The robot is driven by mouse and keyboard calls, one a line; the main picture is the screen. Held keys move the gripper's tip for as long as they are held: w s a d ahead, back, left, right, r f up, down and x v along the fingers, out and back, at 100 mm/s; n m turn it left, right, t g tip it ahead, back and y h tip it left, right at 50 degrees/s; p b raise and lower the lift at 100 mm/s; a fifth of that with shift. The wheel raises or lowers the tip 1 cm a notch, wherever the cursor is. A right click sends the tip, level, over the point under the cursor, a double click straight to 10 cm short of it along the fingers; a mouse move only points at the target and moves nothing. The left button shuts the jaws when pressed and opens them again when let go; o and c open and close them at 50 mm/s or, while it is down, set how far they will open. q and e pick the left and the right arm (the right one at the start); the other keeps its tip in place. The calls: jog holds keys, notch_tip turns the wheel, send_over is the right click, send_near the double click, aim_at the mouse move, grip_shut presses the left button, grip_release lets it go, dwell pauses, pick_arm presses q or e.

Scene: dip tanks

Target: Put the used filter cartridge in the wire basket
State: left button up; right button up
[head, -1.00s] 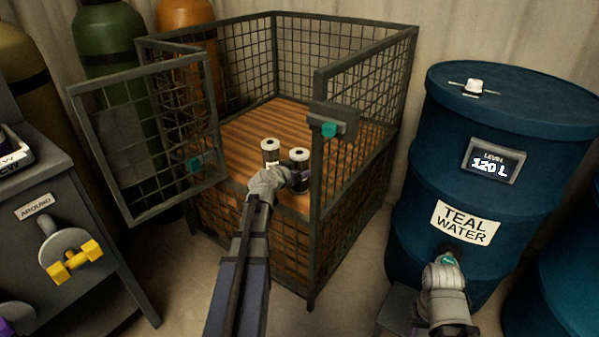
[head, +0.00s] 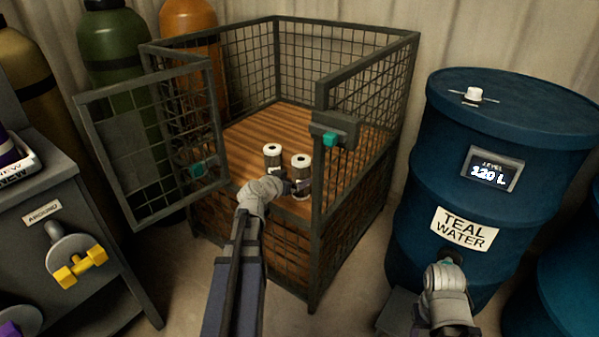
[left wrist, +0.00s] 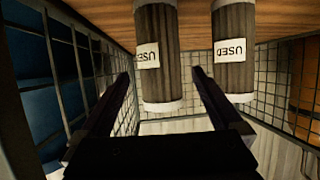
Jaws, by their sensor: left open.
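Two upright filter cartridges stand on the wooden floor of the wire basket (head: 317,215): a left one (head: 272,153) and a right one (head: 301,167). Both have white ends and dark, ribbed sides. In the left wrist view, which is upside down, the right one (left wrist: 157,80) and left one (left wrist: 233,75) carry USED labels. My left gripper (head: 293,187) is open at the basket's front opening, close to the right cartridge, which shows between the spread fingers (left wrist: 160,80). My right gripper (head: 447,268) is low in front of the teal water drum; its fingers are unclear.
The basket's mesh door (head: 150,150) stands open to the left. A mesh side wall with a latch (head: 335,130) is close right of my left arm. The teal water drum (head: 480,150) stands at right, a dark cabinet (head: 70,225) at left. Gas cylinders (head: 118,50) stand behind.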

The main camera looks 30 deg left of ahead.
pick_arm(q)
jog(key=p+v, duration=0.1)
jog(key=v, duration=0.5)
jog(key=shift+p, duration=0.4)
jog(key=shift+s, duration=0.1)
dwell(0.6)
